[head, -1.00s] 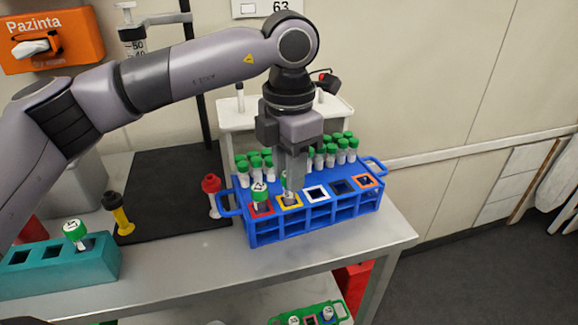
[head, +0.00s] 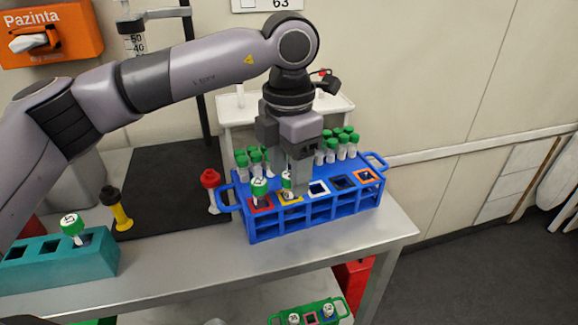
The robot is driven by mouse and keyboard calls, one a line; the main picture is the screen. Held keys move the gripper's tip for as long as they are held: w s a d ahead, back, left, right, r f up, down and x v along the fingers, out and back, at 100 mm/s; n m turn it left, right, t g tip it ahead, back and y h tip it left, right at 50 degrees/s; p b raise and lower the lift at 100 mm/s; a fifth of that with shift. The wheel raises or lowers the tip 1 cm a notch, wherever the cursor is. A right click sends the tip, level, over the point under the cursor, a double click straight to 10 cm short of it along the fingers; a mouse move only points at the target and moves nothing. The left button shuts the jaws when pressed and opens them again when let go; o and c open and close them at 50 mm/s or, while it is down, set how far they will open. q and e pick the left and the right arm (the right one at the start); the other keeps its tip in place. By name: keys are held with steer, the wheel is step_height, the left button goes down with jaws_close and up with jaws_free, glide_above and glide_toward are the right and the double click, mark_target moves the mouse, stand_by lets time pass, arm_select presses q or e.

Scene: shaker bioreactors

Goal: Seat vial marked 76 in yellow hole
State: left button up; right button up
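The blue rack (head: 312,222) stands on the bench, with colour-rimmed holes along its front row. The yellow hole (head: 291,199) is second from the left. A green-capped vial (head: 287,182) stands upright at it, partly hidden by my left gripper (head: 301,184). Its number is not legible. The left fingers are down beside this vial's cap, on its right; whether they grip it I cannot tell. Another green-capped vial (head: 260,188) stands in the red hole (head: 260,206). My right gripper is not in view.
Several green-capped vials (head: 342,141) fill the rack's back rows. A teal rack (head: 60,268) holds one vial (head: 72,229) at left. Bare bench lies in front of the racks.

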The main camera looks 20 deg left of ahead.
arm_select(q)
steer(key=shift+r, duration=3.6)
